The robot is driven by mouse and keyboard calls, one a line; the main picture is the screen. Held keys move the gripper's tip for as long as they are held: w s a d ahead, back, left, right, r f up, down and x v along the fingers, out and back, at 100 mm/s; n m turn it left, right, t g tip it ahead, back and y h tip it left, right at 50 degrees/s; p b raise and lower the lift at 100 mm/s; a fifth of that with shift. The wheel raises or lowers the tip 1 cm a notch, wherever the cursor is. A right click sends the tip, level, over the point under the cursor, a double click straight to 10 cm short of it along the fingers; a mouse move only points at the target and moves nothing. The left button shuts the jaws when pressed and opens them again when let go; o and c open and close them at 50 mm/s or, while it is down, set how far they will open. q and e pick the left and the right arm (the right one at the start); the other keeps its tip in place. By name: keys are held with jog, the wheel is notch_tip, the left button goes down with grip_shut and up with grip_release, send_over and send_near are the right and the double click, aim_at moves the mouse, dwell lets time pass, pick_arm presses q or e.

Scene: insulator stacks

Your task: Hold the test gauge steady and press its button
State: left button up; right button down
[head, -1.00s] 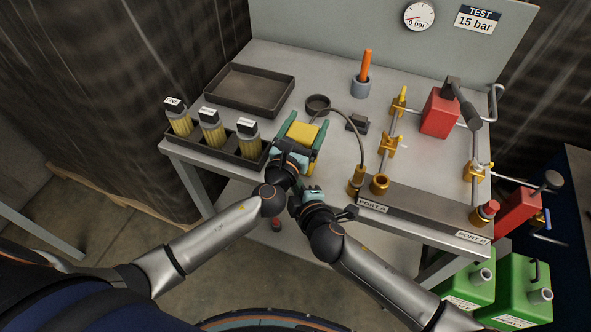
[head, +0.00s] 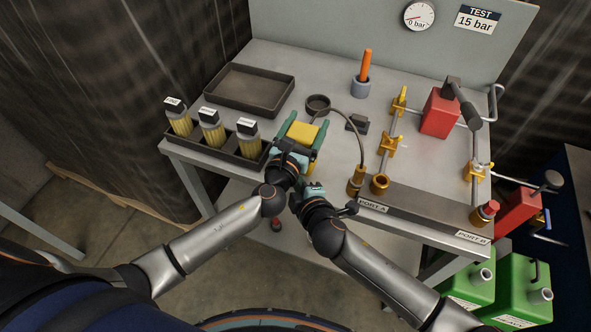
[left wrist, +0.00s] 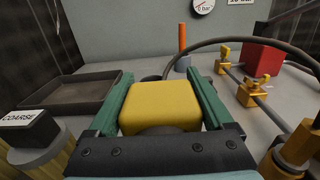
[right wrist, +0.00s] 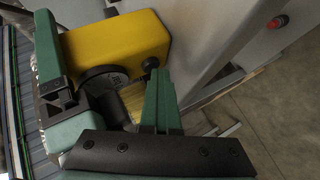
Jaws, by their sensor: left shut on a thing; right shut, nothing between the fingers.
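The test gauge is a yellow block (head: 303,133) with a dark round part (right wrist: 103,82) on its side in the right wrist view. My left gripper (head: 304,122) is shut on it, with one green finger on each side; the left wrist view shows the yellow body (left wrist: 160,105) between them. My right gripper (right wrist: 160,95) is shut and empty, its fingers together just beside the gauge's dark round face. I cannot tell whether they touch it. In the head view, the right gripper's tips are partly hidden close to the left hand.
A dark tray holds several labelled yellow cartridges (head: 211,132) to the left. An empty tray (head: 249,88) lies behind. A hose (head: 352,128) curves to the port A fitting (head: 356,180). The wall dial (head: 419,16) reads about 0 bar, beside a 15 bar sign (head: 477,20).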

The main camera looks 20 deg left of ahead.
jog(key=shift+d, duration=0.15)
jog(key=shift+s, duration=0.9)
jog(key=shift+s, duration=2.55)
pick_arm(q)
jog(key=o, duration=1.5)
